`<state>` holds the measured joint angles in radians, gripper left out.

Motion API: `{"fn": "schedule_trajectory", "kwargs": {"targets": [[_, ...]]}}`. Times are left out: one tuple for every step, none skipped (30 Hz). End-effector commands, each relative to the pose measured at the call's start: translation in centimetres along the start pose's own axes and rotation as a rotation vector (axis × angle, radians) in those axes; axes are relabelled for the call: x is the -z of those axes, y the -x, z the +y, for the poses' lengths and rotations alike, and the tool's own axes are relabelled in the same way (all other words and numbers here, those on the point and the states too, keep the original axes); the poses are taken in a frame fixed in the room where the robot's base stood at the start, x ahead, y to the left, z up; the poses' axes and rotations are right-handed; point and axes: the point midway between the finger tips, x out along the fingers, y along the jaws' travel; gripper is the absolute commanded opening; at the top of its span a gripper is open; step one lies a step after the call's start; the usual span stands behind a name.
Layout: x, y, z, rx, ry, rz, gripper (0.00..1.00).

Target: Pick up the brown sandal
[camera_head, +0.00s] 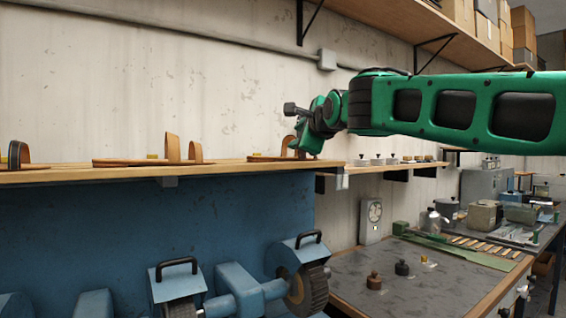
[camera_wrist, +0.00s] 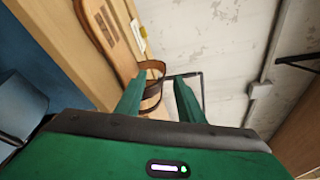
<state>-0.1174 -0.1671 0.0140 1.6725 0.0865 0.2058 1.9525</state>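A tan-brown sandal (camera_head: 265,158) lies on the wooden shelf (camera_head: 230,172) near its right end, partly covered by my gripper in the head view. In the wrist view its flat sole (camera_wrist: 112,38) runs up and left, and its curved brown strap (camera_wrist: 152,68) stands at the near end. My gripper (camera_head: 298,148) is at this strap end. In the wrist view its two green fingers (camera_wrist: 157,86) are spread, with part of the strap showing between them. I cannot tell whether either finger touches it.
Another tan sandal (camera_head: 150,161) lies mid-shelf, and one with a dark strap (camera_head: 14,156) at far left. Blue grinding machines (camera_head: 235,285) stand below. A workbench (camera_head: 400,275) with tools is at right. The wall (camera_head: 150,80) is close behind the shelf.

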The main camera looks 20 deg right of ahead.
Motion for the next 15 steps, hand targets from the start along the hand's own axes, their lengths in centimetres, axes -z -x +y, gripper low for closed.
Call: {"fn": "schedule_trajectory", "kwargs": {"targets": [[0.0,-0.3,0.0,-0.001,0.0,0.001,0.35],[0.0,-0.6,0.0,-0.001,0.0,0.001,0.35],[0.0,-1.0,0.1,-0.002,0.001,0.001,0.35],[0.0,-1.4,0.1,-0.002,0.001,0.001,0.35],[0.0,-1.8,0.1,-0.002,0.001,0.002,0.35],[0.0,-2.4,0.0,-0.002,0.001,0.002,0.35],[0.0,-2.9,0.0,-0.002,0.001,0.001,0.35],[-0.1,-3.3,0.0,-0.002,0.001,0.002,0.35],[-0.1,-3.8,0.0,-0.002,0.001,0.002,0.35],[-0.1,-4.1,-0.1,-0.001,0.001,0.001,0.35],[-0.1,-4.4,-0.1,-0.001,0.001,0.001,0.35],[-0.1,-4.7,0.0,-0.001,0.001,0.001,0.35],[-0.1,-4.9,0.0,-0.001,0.001,0.001,0.35],[-0.1,-5.1,-0.1,-0.001,0.001,0.001,0.35],[-0.1,-5.2,-0.1,0.0,0.001,0.001,0.35]]}}
